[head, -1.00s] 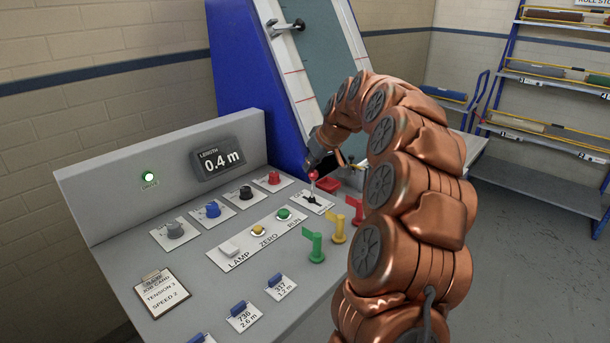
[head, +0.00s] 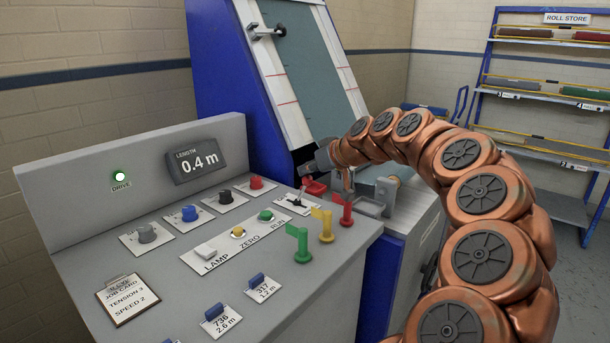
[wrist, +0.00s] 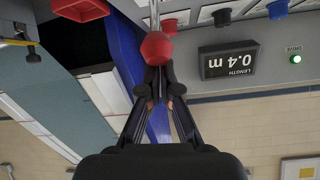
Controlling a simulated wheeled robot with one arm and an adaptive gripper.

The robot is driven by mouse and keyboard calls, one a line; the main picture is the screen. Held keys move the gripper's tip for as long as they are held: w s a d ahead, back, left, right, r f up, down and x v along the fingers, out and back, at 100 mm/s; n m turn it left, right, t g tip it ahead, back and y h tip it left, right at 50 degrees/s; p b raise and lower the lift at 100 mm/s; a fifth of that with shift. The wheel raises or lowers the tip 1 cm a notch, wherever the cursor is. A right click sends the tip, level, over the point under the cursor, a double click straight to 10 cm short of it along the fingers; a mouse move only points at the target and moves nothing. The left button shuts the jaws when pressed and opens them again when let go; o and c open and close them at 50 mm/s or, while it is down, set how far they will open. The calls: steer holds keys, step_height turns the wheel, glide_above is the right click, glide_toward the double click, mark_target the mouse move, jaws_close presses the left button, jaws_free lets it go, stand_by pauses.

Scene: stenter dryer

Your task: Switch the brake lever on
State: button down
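A lever with a red ball knob (wrist: 156,47) on a metal rod is close up in the wrist view, over the ends of my fingers. In the head view, a small lever (head: 301,197) stands on a white plate at the panel's far right corner; I cannot read a brake label. My gripper (head: 307,172) is at its knob, largely hidden by its own wrist. In the wrist view my gripper (wrist: 158,85) has its two black fingers converging with a narrow gap between them. The ball covers the tips, so I cannot tell whether they grip it.
Green (head: 300,240), yellow (head: 322,226) and red (head: 344,209) flag handles stand near the lever. Coloured knobs and buttons fill the panel (head: 205,285). The display (head: 197,160) reads 0.4 m, and the DRIVE lamp (head: 119,176) glows green. The blue machine frame (head: 235,85) rises behind.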

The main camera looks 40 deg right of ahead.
steer(key=shift+f, duration=0.2)
stand_by(0.4)
steer(key=shift+w+d+r, duration=0.15)
steer(key=shift+w+r, duration=0.15)
steer(key=shift+r, duration=0.05)
steer(key=s+r, duration=0.5)
steer(key=r, duration=0.2)
steer(key=shift+s+d+r+p, duration=0.2)
steer(key=shift+d+r+p, duration=0.15)
steer(key=shift+d+r, duration=0.1)
steer(key=shift+f, duration=0.1)
